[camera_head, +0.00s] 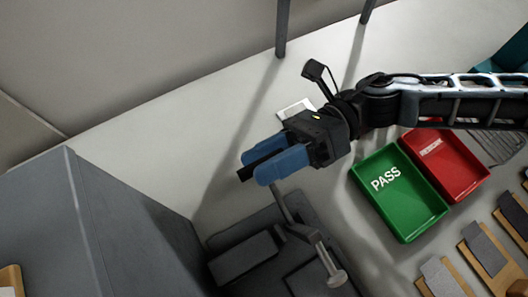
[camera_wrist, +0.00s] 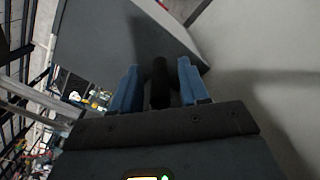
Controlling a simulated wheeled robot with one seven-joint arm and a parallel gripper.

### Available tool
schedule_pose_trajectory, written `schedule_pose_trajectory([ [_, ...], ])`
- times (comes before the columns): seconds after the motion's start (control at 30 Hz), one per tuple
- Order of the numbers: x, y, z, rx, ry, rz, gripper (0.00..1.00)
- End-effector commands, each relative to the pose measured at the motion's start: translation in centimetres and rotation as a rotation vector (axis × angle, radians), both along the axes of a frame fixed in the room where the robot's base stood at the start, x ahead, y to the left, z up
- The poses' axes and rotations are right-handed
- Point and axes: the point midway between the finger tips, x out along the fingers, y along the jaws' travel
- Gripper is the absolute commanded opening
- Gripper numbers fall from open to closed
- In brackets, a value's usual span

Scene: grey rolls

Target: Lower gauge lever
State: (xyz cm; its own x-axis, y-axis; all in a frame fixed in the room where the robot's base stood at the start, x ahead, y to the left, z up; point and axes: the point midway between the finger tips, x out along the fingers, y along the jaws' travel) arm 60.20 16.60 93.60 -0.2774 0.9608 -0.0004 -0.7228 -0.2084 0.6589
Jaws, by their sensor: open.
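The dark grey gauge (camera_head: 245,256) stands at the bottom middle of the head view, beside a large grey box. A thin grey rod (camera_head: 283,207), which looks like its lever, rises from it to just below my gripper. My gripper (camera_head: 262,171) is above the gauge, pointing down-left, with blue fingers open. A black bar lies between the fingers in the head view (camera_head: 248,172) and the wrist view (camera_wrist: 160,84). I cannot tell whether it is the lever's grip, or whether the fingers touch it.
The large grey box (camera_head: 110,235) fills the lower left. A green PASS tray (camera_head: 410,225) and a red tray (camera_head: 470,186) lie to the right. Several grey pieces on tan holders (camera_head: 484,250) are at lower right. A white card (camera_head: 295,109) lies behind my gripper.

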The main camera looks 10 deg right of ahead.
Motion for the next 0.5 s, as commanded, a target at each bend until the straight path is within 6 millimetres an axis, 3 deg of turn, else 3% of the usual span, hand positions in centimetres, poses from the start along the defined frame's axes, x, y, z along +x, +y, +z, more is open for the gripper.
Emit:
schedule_pose_trajectory([
  [0.33,-0.18,0.53,-0.03,0.000,0.001,-0.001,0.45],
  [0.5,-0.18,0.51,-0.03,0.000,0.001,-0.001,0.29],
])
